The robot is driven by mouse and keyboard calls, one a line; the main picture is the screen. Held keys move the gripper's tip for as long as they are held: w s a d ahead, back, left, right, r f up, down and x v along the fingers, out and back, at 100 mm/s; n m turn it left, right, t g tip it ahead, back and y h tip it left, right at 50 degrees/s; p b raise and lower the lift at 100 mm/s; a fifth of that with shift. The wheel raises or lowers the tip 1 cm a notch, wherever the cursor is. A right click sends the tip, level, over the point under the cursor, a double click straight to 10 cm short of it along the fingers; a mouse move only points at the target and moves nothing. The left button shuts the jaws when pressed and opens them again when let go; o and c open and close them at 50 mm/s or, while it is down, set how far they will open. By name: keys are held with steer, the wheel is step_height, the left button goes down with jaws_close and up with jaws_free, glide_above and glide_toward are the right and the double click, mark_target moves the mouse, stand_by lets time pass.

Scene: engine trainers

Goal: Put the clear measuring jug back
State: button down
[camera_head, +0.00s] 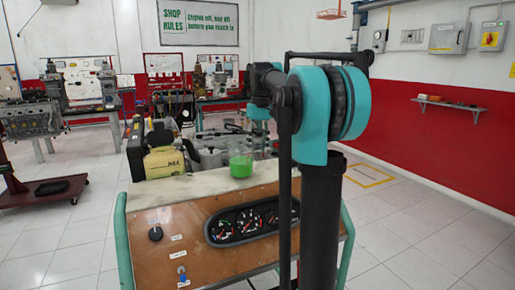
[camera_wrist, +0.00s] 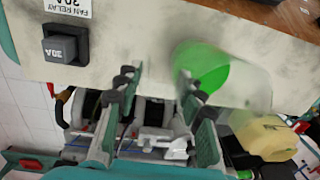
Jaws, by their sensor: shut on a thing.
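The clear measuring jug (camera_head: 240,167), with green liquid in it, shows at the back edge of the engine trainer's pale top (camera_head: 190,188). It also shows in the wrist view (camera_wrist: 204,67), see-through and blurred, beside the right finger. My gripper (camera_wrist: 158,82) is shut on the jug. Its two teal fingers stand well apart, and the exact place of the grip is hard to see in the clear wall. In the head view my arm hides most of the gripper. I cannot tell whether the jug touches the top.
A yellow container (camera_head: 165,163) stands left of the jug, with engine parts behind. The trainer's brown panel carries a gauge cluster (camera_head: 252,220) and a knob. A black relay (camera_wrist: 66,43) shows in the wrist view. White tiled floor is free at right; a wall shelf (camera_head: 447,105) hangs beyond.

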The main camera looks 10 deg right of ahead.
steer(key=shift+f, duration=0.35)
steer(key=c, duration=1)
jaws_free()
steer(key=shift+f, duration=0.1)
steer(key=shift+o, duration=0.2)
steer(key=r, duration=1.2)
steer(key=shift+d+r, duration=0.1)
steer(key=shift+d, duration=0.25)
